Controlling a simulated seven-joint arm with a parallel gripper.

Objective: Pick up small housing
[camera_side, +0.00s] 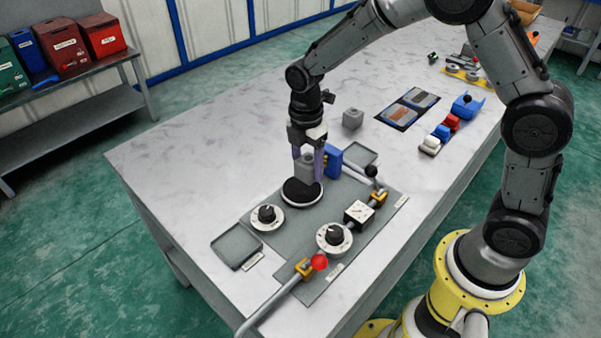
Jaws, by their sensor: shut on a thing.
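My gripper (308,160) points straight down over the grey panel on the table. It is shut on a small grey housing (304,171), which sits between its fingers and is partly covered by them. The housing is just above or on a round black disc (302,193) with a white rim; I cannot tell whether they touch. A second grey block (352,118) stands alone on the table behind and to the right of my gripper.
A blue block (334,159) is close to the right of my gripper. The grey panel (283,243) carries dials (267,216), a red-ended lever (319,262) and a black knob (371,171). Small trays (236,246) lie beside it. The table's left part (210,150) is clear.

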